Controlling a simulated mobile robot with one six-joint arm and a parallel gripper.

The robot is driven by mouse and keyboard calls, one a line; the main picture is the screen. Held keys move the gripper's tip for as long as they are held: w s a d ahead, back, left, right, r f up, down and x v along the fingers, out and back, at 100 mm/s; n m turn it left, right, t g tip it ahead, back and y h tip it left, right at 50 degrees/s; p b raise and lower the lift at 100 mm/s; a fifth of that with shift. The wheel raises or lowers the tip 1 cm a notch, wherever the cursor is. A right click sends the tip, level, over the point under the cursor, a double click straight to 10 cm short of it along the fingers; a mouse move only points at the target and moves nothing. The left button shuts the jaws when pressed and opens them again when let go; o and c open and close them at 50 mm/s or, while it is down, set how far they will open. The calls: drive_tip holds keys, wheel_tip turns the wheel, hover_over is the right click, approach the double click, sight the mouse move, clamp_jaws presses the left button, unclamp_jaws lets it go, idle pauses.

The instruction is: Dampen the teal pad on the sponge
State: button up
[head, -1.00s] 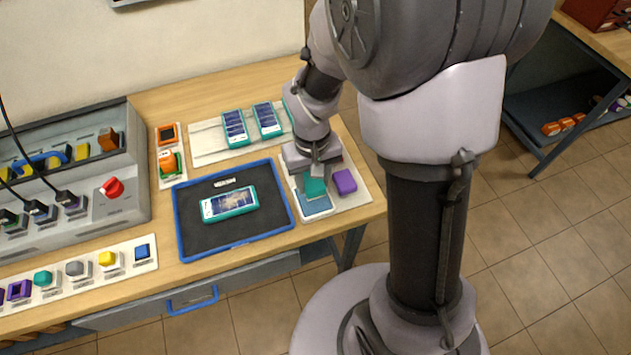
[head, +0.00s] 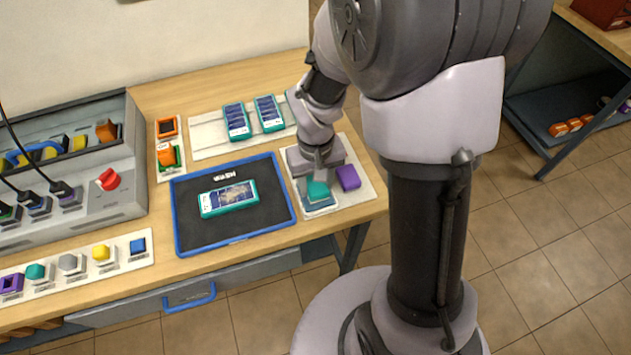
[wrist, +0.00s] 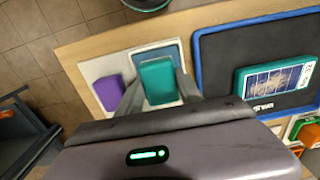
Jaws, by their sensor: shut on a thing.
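My gripper (head: 318,176) is shut on the teal pad (head: 318,190) and holds it over the blue sponge (head: 322,209) in its pale tray, on the right of the bench. In the wrist view the teal pad (wrist: 158,80) sits between the two fingers, with the sponge (wrist: 163,50) showing past its edge. The pad covers part of the sponge. I cannot tell whether they touch.
A purple block (head: 348,178) stands close on the right of the sponge. A blue-rimmed black mat (head: 190,232) to the left bears a teal-framed cell (head: 228,198). Two similar cells (head: 236,121) lie behind. A grey console (head: 120,205) stands far left.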

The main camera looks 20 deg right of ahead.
sight(316, 183)
drive_tip(key=shift+s+f+b, duration=0.1)
drive_tip(key=shift+f+b, duration=0.35)
drive_tip(key=shift+f, duration=0.15)
idle(1.0)
wheel_tip(316, 183, up, 7)
drive_tip(key=p, duration=0.6)
drive_tip(key=shift+r, duration=0.15)
